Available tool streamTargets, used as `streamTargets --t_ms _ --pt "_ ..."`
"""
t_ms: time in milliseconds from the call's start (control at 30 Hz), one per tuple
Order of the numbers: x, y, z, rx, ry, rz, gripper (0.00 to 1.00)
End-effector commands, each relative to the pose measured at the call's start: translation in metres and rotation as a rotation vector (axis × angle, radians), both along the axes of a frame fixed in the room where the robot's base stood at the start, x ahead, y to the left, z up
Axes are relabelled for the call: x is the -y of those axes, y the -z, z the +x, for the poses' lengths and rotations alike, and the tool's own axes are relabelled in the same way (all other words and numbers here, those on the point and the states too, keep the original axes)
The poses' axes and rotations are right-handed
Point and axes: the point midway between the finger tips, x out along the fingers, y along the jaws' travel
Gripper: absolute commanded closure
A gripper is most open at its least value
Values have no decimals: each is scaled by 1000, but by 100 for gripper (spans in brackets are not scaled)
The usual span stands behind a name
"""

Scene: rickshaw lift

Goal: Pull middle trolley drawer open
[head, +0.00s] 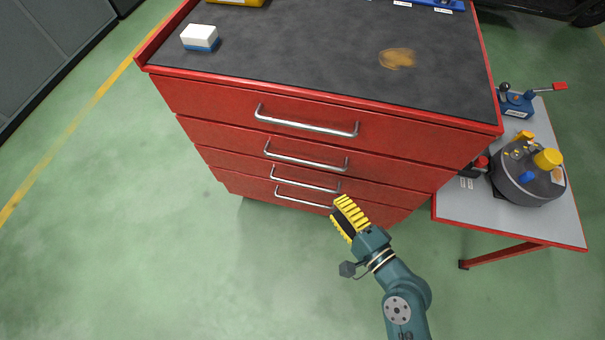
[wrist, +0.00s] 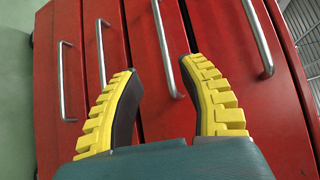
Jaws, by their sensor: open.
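A red trolley (head: 320,104) has several stacked drawers with silver bar handles, all looking shut. The handles are of the top drawer (head: 305,123), the second drawer (head: 304,158), the third drawer (head: 304,181) and the bottom drawer (head: 303,198). My gripper (head: 338,212), with yellow ribbed fingers, is in front of the lower drawers' right part in the head view. In the wrist view my gripper (wrist: 160,68) is open and empty; the second drawer's handle (wrist: 163,45) runs between its fingertips. I cannot tell how far the handle is from them.
The trolley's dark top (head: 300,42) carries a white and blue block (head: 200,37) and a brown stain (head: 397,58). A grey side table (head: 460,205) at the right holds a round grey device (head: 528,175). Green floor (head: 150,250) at the left and front is clear.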

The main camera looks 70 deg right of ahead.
Motion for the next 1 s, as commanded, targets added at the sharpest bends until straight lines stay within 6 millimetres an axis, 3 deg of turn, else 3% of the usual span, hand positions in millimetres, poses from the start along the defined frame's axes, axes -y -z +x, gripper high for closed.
streamTargets --t_ms 167,733,1000 --pt "10 2 6 0 7 -4 59" --pt "88 23 108 3 6 -8 59" --pt "103 25 126 2 7 -5 59"
